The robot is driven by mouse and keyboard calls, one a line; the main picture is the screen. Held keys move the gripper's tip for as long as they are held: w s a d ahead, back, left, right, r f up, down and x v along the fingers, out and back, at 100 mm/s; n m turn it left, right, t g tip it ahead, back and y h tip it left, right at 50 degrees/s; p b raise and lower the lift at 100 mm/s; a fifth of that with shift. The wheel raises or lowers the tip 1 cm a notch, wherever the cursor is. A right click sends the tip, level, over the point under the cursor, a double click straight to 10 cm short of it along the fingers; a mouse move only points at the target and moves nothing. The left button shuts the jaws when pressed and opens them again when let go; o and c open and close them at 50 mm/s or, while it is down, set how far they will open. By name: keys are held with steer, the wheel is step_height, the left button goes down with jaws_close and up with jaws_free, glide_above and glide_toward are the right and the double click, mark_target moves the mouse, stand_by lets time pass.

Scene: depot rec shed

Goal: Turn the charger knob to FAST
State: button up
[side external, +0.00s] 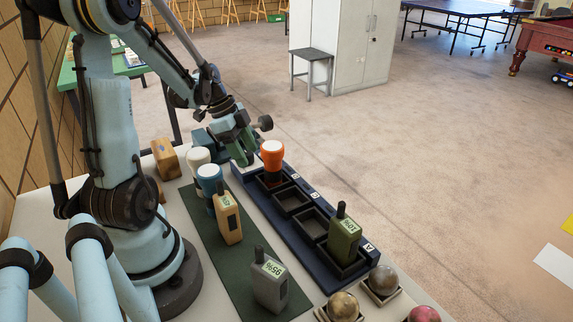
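The charger is a long dark blue rack (318,262) with several square bays in a row and white letter labels along its right side. An olive radio (344,238) stands in the near bay by label A. An orange unit with a white top (272,160) stands at the far bay. The bays between look empty. My gripper (240,158) is low at the rack's far end, just left of and behind the orange unit. Its fingertips are partly hidden, so I cannot tell its opening. I cannot make out the knob or its FAST mark; my gripper covers that end.
A wooden block (165,158) lies beyond. Balls (383,280) sit in small trays at the near end.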

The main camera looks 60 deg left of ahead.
steer(key=shift+r, duration=0.1)
steer(key=v, duration=1.2)
steer(key=w+d+n+y, duration=0.1)
steer(key=d, duration=0.3)
steer(key=w+d+n, duration=0.1)
steer(key=d+n, duration=0.1)
steer(key=d, duration=0.2)
steer(key=w+d+f+n+y, duration=0.1)
steer(key=w+d, duration=0.1)
steer(key=d, duration=0.2)
steer(key=shift+w+t+y, duration=0.1)
steer(key=shift+t+y, duration=0.2)
steer(key=d+f+n+t, duration=0.1)
steer(key=d+n+t, duration=0.2)
steer(key=d, duration=0.9)
steer(key=shift+f+n+t+y, duration=0.2)
steer(key=shift+n+t+y, duration=0.1)
steer(key=shift+n, duration=0.8)
